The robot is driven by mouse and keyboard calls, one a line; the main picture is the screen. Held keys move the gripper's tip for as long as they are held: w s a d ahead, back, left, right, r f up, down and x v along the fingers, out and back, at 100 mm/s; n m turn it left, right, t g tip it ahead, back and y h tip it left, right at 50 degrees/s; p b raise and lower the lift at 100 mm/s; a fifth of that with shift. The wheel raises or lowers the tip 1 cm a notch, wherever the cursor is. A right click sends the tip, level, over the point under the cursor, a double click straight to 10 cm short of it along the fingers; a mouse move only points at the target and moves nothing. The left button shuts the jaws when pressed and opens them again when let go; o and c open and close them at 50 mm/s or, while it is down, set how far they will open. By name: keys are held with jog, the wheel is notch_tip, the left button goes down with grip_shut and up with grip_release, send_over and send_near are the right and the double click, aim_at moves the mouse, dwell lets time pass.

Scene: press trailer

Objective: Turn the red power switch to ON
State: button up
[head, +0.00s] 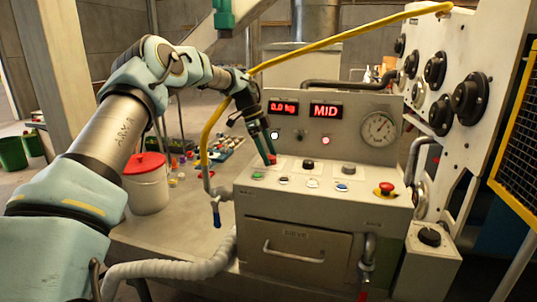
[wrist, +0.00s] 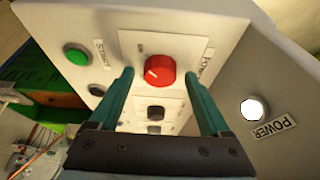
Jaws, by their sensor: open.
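The red power switch (wrist: 163,70) is a round red knob on a pale plate on the press panel, with a small white mark on its left side in the wrist view. A partly cut-off label stands beside it. In the head view my gripper (head: 268,149) points down at the panel's left end. I cannot tell whether a fingertip touches the plate.
A green START button (wrist: 77,54) and a lit white POWER lamp (wrist: 254,109) are close to the fingers. A yellow hose (head: 330,41) passes behind my wrist.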

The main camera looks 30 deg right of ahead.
jog(key=b+v, duration=0.2)
jog(key=v, duration=0.8)
jog(key=shift+r, duration=0.35)
jog(key=shift+a, duration=0.1)
jog(key=s+a+f+n+t+y, duration=0.1)
jog(key=s+a+f+n, duration=0.15)
jog(key=a+n, duration=0.45)
jog(key=s+a+f+n+t+y, duration=0.1)
jog(key=s+a+f+n, duration=0.15)
jog(key=a, duration=0.75)
jog(key=s+a+f+n+t+y, duration=0.1)
jog(key=s+a+f+n+t, duration=0.15)
jog(key=a+n, duration=0.5)
jog(key=s+a+f+n, duration=0.3)
jog(key=s+a+n, duration=0.1)
jog(key=s+a, duration=0.3)
jog(key=s+a+f+n, duration=0.3)
jog(key=s+a+n, duration=0.1)
jog(key=s+a, duration=0.4)
jog(key=shift+s+a+n, duration=0.15)
jog(key=shift+a+n, duration=0.25)
jog(key=shift+a, duration=0.7)
